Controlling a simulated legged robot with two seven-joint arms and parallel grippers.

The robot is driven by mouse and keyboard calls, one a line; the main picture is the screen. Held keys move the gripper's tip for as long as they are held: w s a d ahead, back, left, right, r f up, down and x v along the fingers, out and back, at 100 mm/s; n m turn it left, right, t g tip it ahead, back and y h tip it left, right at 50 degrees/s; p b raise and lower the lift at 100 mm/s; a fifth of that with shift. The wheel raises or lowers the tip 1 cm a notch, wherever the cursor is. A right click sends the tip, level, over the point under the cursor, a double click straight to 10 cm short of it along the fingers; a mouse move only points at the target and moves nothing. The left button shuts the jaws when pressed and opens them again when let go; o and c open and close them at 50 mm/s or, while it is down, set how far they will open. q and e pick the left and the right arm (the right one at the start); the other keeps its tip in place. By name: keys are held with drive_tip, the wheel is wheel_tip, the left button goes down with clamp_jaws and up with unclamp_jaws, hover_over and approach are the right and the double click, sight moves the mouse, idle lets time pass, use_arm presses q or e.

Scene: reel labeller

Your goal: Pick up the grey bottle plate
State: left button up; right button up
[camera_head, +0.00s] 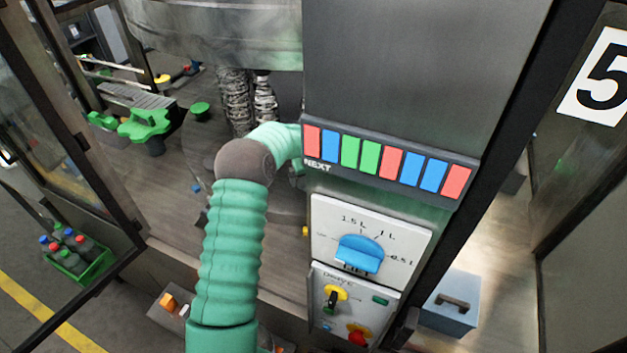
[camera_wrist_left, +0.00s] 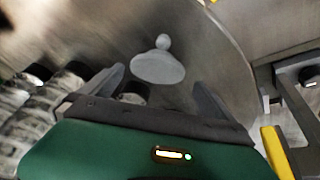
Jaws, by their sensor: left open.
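In the left wrist view, a light grey round plate (camera_wrist_left: 158,68) with a small knob on top sits ahead of my left gripper (camera_wrist_left: 160,86). It looks like the grey bottle plate. The two fingers stand apart on either side of the view of it, open and empty; I cannot tell the exact gap to the plate. In the head view my green-sleeved left arm reaches up and its hand goes out of sight behind the control panel. The plate is not visible there. My right gripper is in neither view.
The control panel (camera_head: 390,166) with coloured buttons and a blue dial (camera_head: 360,254) stands right beside my arm. Green star-shaped parts (camera_head: 144,124) lie at left. A green crate (camera_head: 78,272) of bottles is at lower left. A large curved metal surface (camera_wrist_left: 215,45) is near the plate.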

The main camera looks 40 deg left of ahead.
use_arm(q)
drive_tip(key=shift+w+a+f+p, duration=0.3)
drive_tip(key=shift+w+a+f, duration=0.1)
drive_tip(key=shift+f, duration=0.25)
drive_tip(key=shift+w+a+f+p, duration=0.25)
drive_tip(key=shift+w+a+f, duration=0.15)
drive_tip(key=shift+f, duration=0.2)
drive_tip(key=shift+d+p+x, duration=0.25)
drive_tip(key=shift+p+x, duration=0.8)
drive_tip(key=shift+x, duration=0.2)
drive_tip(key=shift+s+f, duration=0.1)
drive_tip(key=shift+f, duration=0.3)
drive_tip(key=shift+s+d+f, duration=0.1)
drive_tip(key=shift+d, duration=0.35)
drive_tip(key=shift+c, duration=1)
drive_tip(key=shift+f, duration=0.15)
drive_tip(key=c, duration=0.5)
drive_tip(key=shift+a, duration=0.45)
drive_tip(key=c, duration=0.4)
drive_tip(key=shift+c, duration=1.4)
drive_tip(key=c, duration=0.4)
drive_tip(key=shift+d, duration=0.2)
drive_tip(key=shift+c, duration=0.2)
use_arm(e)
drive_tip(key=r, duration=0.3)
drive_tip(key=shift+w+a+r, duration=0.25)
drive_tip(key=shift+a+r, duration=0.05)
